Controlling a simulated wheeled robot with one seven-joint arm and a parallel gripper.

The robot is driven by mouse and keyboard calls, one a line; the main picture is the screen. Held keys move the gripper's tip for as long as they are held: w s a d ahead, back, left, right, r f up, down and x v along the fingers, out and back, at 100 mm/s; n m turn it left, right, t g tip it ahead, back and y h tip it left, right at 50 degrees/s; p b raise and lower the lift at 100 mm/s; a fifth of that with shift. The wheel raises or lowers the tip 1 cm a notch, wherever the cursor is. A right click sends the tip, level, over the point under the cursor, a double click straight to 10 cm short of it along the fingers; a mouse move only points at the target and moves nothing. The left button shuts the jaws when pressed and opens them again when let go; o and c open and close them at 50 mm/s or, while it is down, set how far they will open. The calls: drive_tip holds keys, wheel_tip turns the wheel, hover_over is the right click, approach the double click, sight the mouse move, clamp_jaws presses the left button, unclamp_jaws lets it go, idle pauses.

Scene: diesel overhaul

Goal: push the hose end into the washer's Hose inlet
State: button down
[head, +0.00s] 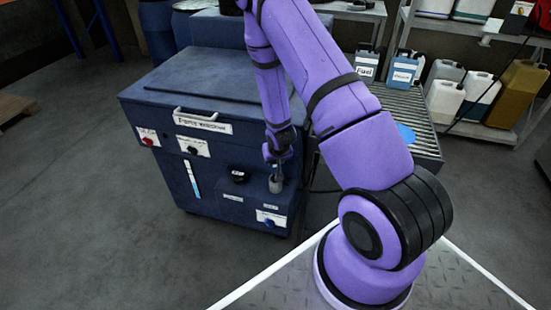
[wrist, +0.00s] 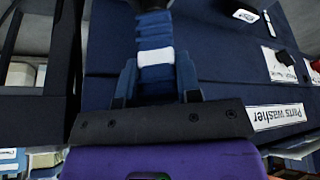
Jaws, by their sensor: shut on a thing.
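The parts washer (head: 150,105) is a dark blue cabinet left of my arm. A short grey upright fitting (head: 275,185) stands on its low front ledge, below my gripper; I take it for the Hose inlet, but its label is too small to read. My gripper (head: 277,160) points down just above it. In the wrist view, my gripper (wrist: 157,85) is shut on a ribbed blue piece with a white band, which I take for the hose end (wrist: 155,58). Its far tip is hidden, so I cannot tell whether it touches the fitting.
A blue knob (head: 267,217) is on the front below. A roller conveyor (head: 425,140) stands right of the washer, with shelved jugs (head: 445,100) behind. The floor at left is clear.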

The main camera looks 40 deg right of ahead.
drive_tip(key=shift+f, duration=1.55)
drive_tip(key=c, duration=0.7)
unclamp_jaws()
drive_tip(key=v, duration=1)
drive_tip(key=shift+s+r, duration=0.15)
drive_tip(key=shift+r, duration=0.25)
